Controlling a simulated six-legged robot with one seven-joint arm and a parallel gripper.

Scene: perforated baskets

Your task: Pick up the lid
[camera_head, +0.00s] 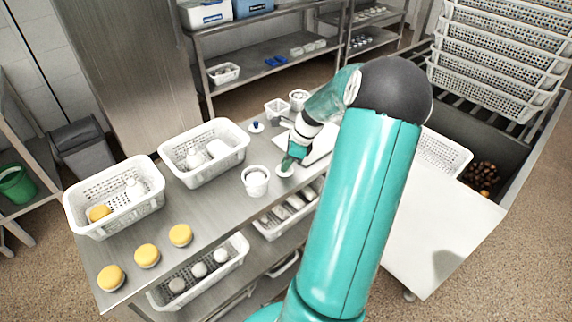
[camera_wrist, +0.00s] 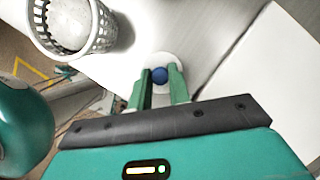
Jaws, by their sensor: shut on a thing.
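The lid (camera_wrist: 152,61) is a small white disc with a round blue knob, seen in the wrist view between my fingertips. My gripper (camera_wrist: 160,78) is shut on the knob from above. In the head view, the white disc (camera_head: 284,172) shows under my gripper (camera_head: 289,164) near the front edge of the steel table. I cannot tell whether the disc touches the tabletop. The knob is hidden by my gripper in the head view.
A small perforated white basket (camera_head: 255,181) stands close to the left of the lid and shows in the wrist view (camera_wrist: 100,32). Another blue-knobbed lid (camera_head: 257,127) lies farther back. Larger baskets (camera_head: 204,153) stand to the left. Yellow-topped round things (camera_head: 147,256) line the front left.

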